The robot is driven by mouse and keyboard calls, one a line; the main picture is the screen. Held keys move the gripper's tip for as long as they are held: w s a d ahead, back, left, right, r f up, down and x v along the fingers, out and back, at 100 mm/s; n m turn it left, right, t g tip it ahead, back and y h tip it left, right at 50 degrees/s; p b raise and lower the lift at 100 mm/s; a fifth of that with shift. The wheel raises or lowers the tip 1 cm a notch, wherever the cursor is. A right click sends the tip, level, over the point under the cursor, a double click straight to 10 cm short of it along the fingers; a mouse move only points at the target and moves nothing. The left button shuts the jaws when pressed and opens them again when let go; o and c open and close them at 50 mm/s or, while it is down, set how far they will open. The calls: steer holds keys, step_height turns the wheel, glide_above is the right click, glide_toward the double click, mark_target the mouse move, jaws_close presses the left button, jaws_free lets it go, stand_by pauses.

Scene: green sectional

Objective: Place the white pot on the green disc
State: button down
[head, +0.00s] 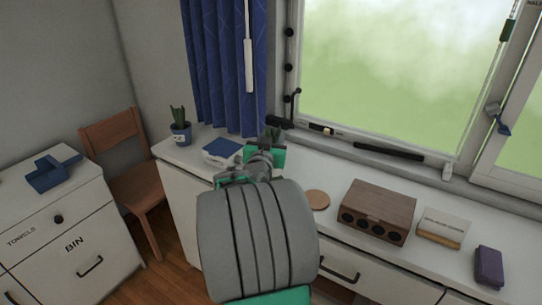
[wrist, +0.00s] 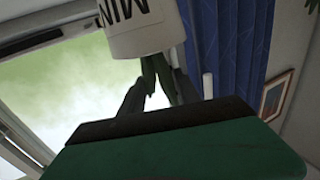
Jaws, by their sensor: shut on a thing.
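The white pot (wrist: 140,30) shows at the top of the wrist view, with dark lettering and dark green leaves below it in the upside-down picture. My gripper (head: 264,157) is shut on it above the counter. The wide dark and green finger pad (wrist: 180,140) covers part of the leaves, so the exact contact is hidden. In the head view the pot is hidden behind my gripper and arm; only some dark leaves (head: 272,134) show. I see no green disc; a tan round disc (head: 318,199) lies on the counter right of my arm.
A blue pot with a plant (head: 181,133) and a blue-and-white stack (head: 222,152) stand left on the counter. A brown speaker box (head: 377,211), a cream block (head: 443,228) and a purple box (head: 489,266) stand right. A chair (head: 125,160) is left of the counter.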

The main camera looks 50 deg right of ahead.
steer(key=shift+w+d+f, duration=0.3)
steer(key=shift+w+f, duration=0.2)
steer(key=shift+f, duration=0.1)
steer(key=shift+f+b, duration=0.95)
steer(key=shift+f, duration=0.6)
steer(key=c, duration=0.9)
jaws_free()
steer(key=shift+f, duration=0.1)
steer(key=shift+o, duration=0.2)
